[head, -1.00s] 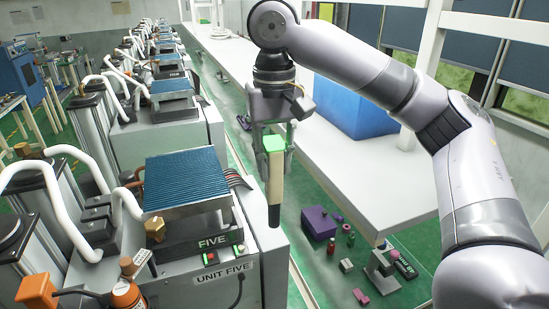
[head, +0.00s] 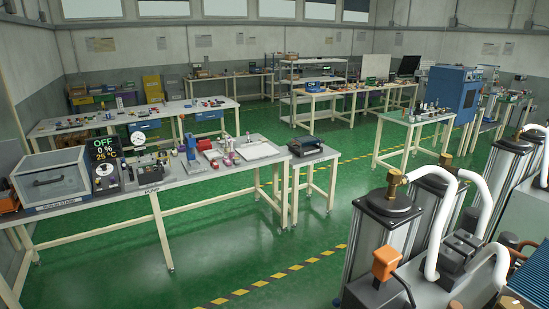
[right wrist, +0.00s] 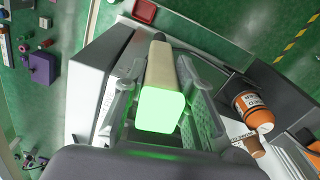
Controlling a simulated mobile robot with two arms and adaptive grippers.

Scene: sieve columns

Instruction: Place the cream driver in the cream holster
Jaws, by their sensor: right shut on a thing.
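In the right wrist view, my right gripper (right wrist: 158,92) is shut on the cream driver (right wrist: 164,66). The driver is a squared cream body, and its end nearest the camera glows bright green. A finger lies on each side of it. Its far end points away over a grey unit housing (right wrist: 95,80), and I cannot tell whether it touches anything. I cannot pick out the cream holster in either current view. My left gripper is in neither view, and the head view shows no arm.
A purple box (right wrist: 43,68) and red tray (right wrist: 145,11) lie beyond. The head view shows a cluttered workbench (head: 90,197), pump columns (head: 388,235) at right, and clear green floor (head: 270,240) between.

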